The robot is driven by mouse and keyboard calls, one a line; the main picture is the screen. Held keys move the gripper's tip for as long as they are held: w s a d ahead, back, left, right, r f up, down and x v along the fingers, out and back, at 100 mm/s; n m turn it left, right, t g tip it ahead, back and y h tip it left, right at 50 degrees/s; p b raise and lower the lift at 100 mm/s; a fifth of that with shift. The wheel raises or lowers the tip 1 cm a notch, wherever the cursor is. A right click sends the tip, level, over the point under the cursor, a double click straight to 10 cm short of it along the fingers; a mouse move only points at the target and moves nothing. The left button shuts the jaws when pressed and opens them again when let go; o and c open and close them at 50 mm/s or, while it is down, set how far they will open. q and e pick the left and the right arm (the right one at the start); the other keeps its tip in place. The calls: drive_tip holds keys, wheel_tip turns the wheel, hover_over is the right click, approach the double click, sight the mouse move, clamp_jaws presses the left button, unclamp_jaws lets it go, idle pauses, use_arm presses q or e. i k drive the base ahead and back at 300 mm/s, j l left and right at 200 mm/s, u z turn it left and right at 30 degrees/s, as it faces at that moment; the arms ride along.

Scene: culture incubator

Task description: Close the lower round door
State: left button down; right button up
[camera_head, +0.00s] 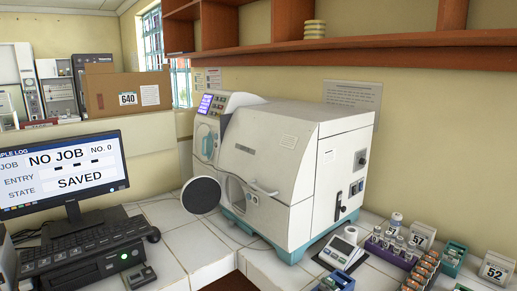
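The white incubator (258,150) with a teal base stands on the white tiled counter. Its lower round door (201,195) is a dark disc with a pale rim. It stands swung out to the left of the machine's front, apart from the round opening (236,194). The inside of the opening is hard to make out at this angle. A pale bar handle (262,188) sits on the front, to the right of the opening. Neither of my grippers shows in the head view.
A monitor (62,172), keyboard (80,246) and mouse (152,234) are at the left. A small scale-like device (340,247) and vial racks (392,248) stand at the right. A wooden shelf (340,50) hangs above. Tiles before the round door are mostly clear.

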sight(202, 193)
drive_tip(key=i+j, duration=0.15)
drive_tip(key=j, duration=0.35)
drive_tip(key=i+j+z, duration=0.1)
drive_tip(key=j, duration=0.4)
drive_tip(key=i+j, duration=0.1)
drive_tip(key=j, duration=0.45)
